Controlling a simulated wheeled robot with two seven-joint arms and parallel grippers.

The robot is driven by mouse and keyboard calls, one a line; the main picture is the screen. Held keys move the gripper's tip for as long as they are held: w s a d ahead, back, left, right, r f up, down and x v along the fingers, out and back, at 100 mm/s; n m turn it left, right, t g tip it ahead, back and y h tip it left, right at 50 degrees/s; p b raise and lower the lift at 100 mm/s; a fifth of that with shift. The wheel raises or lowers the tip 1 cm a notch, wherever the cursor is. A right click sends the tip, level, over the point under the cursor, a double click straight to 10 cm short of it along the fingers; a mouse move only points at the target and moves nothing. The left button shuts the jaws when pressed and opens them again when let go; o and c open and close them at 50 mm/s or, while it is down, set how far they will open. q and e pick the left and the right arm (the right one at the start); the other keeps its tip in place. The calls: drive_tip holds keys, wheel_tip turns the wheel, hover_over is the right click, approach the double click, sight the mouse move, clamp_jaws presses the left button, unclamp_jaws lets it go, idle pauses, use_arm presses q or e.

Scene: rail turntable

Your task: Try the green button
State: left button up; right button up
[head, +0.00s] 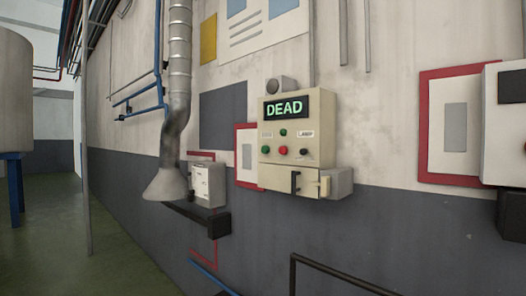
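A beige control box (298,137) hangs on the wall right of the middle. Its dark screen (286,107) reads "DEAD" in green letters. Below the screen is a small round green spot (283,132), a button or a lamp. In the row under it are a green button (266,149), a red button (282,150) and a dark knob or button (304,151). A label on the right looks like "LAMP"; the left label is too faint to read. Neither of my grippers shows, and nothing touches the box.
Below the buttons is a cream lower panel (275,177) with a dark handle (295,183). A grey duct (177,90) and a small white box (208,182) are to the left. A dark rail (340,274) stands in front, low down. Another white box (505,145) is at right.

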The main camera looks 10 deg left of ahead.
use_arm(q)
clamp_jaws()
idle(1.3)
